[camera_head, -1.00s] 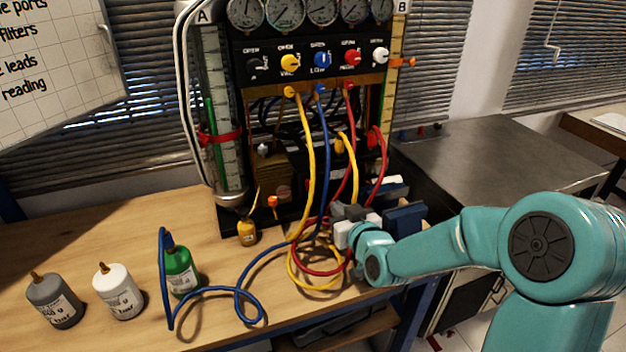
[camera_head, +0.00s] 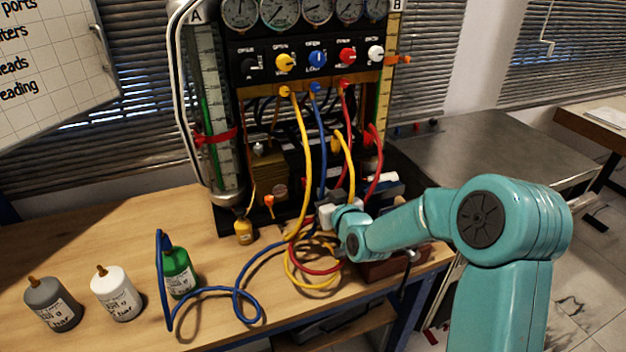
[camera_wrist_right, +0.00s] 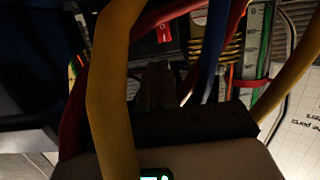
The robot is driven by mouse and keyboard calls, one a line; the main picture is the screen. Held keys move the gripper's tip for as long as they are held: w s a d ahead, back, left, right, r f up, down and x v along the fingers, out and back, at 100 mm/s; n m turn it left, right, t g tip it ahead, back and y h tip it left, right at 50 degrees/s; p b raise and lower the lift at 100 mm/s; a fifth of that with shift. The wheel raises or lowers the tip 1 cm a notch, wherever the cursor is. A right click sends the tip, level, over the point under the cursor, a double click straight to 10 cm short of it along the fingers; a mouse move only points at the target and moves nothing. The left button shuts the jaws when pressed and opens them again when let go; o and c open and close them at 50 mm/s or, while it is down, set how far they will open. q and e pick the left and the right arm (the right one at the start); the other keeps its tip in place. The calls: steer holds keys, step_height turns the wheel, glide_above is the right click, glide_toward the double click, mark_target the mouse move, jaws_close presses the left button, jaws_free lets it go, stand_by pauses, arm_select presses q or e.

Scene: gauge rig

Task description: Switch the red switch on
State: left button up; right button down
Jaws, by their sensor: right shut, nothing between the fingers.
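A small red switch (camera_wrist_right: 163,33) with a white mark shows in the right wrist view, on a dark panel of the rig behind the cables. Its on or off position cannot be told. In the head view I cannot make it out for certain among the hoses and my arm. My right gripper (camera_head: 327,207) is low in front of the rig, among the yellow, blue and red hoses. In the wrist view its fingers (camera_wrist_right: 157,88) are shut and empty, pointing toward the panel, apart from the switch in the picture. My left gripper is not in view.
A yellow hose (camera_wrist_right: 112,90) crosses close before the wrist camera. Looped hoses (camera_head: 312,270) lie on the bench beside my right wrist. Grey, white and green bottles (camera_head: 180,272) stand at the left. A brown box (camera_head: 392,266) is under my forearm.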

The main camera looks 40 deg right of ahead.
mark_target(309, 178)
steer(key=p+x, duration=0.1)
steer(key=x, duration=0.7)
steer(key=shift+w+a+p, duration=0.1)
steer(key=shift+p, duration=0.2)
steer(key=shift+w+r+p, duration=0.2)
steer(key=shift+w+p, duration=0.05)
steer(key=shift+p, duration=0.15)
steer(key=shift+f+g, duration=0.2)
steer(key=shift+g, duration=0.1)
steer(key=shift+r, duration=0.1)
